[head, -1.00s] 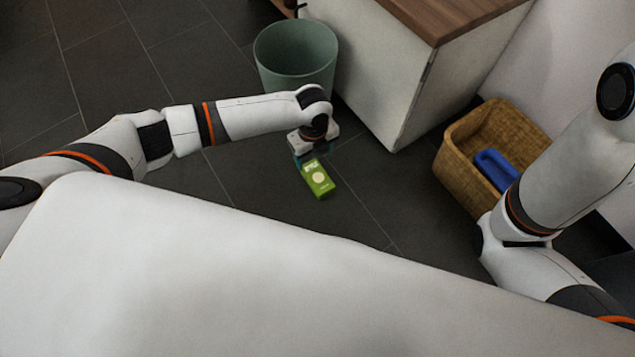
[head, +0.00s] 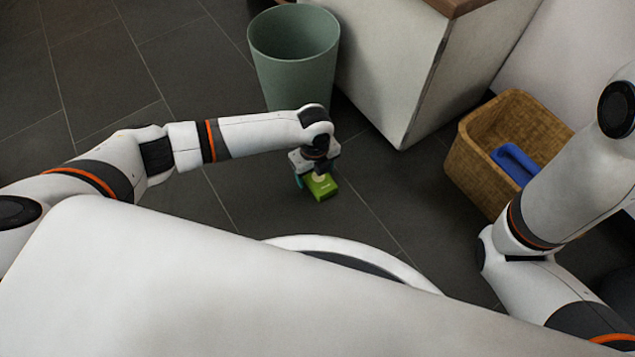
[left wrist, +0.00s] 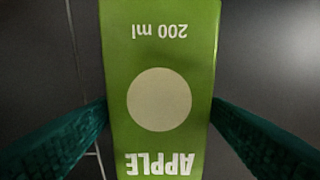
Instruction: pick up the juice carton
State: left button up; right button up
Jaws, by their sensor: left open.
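The green juice carton (head: 324,191) lies on the dark tiled floor in the head view, partly hidden under my left gripper (head: 311,178). In the left wrist view the carton (left wrist: 160,60) fills the middle, with "APPLE", "200 ml" and a pale disc on its face. The teal fingers of my left gripper (left wrist: 160,135) stand open on either side of it. My right gripper is not in view.
A grey-green bin (head: 296,62) stands just behind my left gripper. A white cabinet (head: 390,65) with a wooden top is behind to the right. A wicker basket (head: 478,172) holding a blue item (head: 517,163) stands at the right. Floor left of the bin is clear.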

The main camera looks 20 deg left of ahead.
pick_arm(q)
jog(key=c, duration=1.1)
jog(key=shift+o, duration=0.2)
jog(key=shift+r, duration=0.1)
